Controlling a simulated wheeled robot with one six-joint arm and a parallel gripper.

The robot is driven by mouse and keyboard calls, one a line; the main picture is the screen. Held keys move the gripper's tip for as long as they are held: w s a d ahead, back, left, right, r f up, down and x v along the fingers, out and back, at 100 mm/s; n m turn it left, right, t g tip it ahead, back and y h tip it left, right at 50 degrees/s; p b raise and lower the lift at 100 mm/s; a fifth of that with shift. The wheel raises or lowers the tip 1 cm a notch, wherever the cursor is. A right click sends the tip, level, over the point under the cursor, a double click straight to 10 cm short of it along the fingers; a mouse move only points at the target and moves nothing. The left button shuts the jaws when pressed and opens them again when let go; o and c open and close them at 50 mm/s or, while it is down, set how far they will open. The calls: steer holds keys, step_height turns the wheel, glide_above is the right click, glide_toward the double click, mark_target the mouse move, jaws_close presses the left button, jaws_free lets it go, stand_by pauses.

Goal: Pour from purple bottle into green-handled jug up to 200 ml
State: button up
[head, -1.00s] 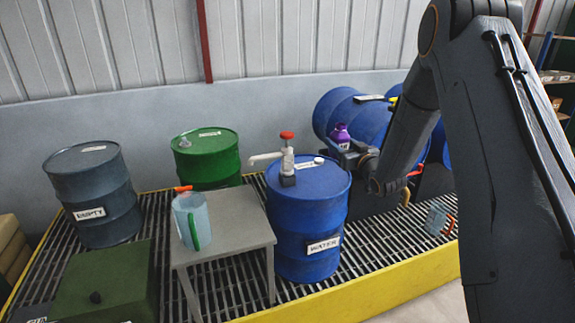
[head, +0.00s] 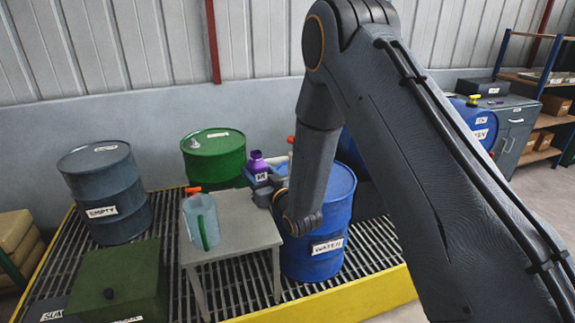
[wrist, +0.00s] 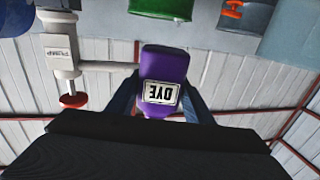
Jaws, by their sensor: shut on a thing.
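The purple bottle (head: 257,164) has a white label that reads DYE, upside down in the wrist view (wrist: 163,70). My gripper (head: 264,184) is shut on it and holds it upright above the right back part of the grey stand. The green-handled jug (head: 199,220) is pale blue and translucent, with an orange part at its rim. It stands on the grey stand (head: 240,213), left of the bottle and apart from it. Whether the jug holds liquid cannot be told. Part of the bottle is hidden by my gripper.
A blue WATER drum (head: 327,215) stands right of the stand, partly behind my arm, with a pump (wrist: 60,48) on it. A green drum (head: 214,152) stands behind and a grey EMPTY drum (head: 104,190) at left. A green box (head: 117,282) sits at front left.

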steer(key=s+a+n+g+y+p, duration=0.1)
steer(key=s+a+n+y, duration=0.1)
steer(key=a, duration=0.8)
steer(key=shift+s+a+r+g+y, duration=0.3)
steer(key=shift+s+r+g, duration=0.05)
steer(key=shift+s+g, duration=0.05)
steer(key=n+b, duration=0.1)
steer(key=n, duration=0.5)
steer(key=n+b, duration=0.2)
steer(key=n, duration=0.5)
steer(key=shift+s+f+b, duration=0.1)
steer(key=shift+f+b, duration=0.1)
steer(key=shift+b, duration=0.1)
steer(key=shift+a+f+n+b, duration=0.1)
steer(key=shift+f+n+b, duration=0.2)
steer(key=shift+n, duration=0.35)
steer(key=shift+d+f+n+b, duration=0.15)
steer(key=shift+n+b, duration=0.3)
steer(key=shift+n, duration=0.25)
steer(key=shift+a+f+n+b, duration=0.15)
steer(key=shift+f+n+b, duration=0.15)
steer(key=shift+n, duration=0.35)
stand_by(1.3)
steer(key=shift+s+r+n, duration=0.1)
steer(key=shift+r+n, duration=0.05)
steer(key=shift+n, duration=0.55)
steer(key=shift+s+a+r+n, duration=0.1)
steer(key=shift+a+r+n, duration=0.1)
steer(key=shift+r+n, duration=0.3)
stand_by(0.5)
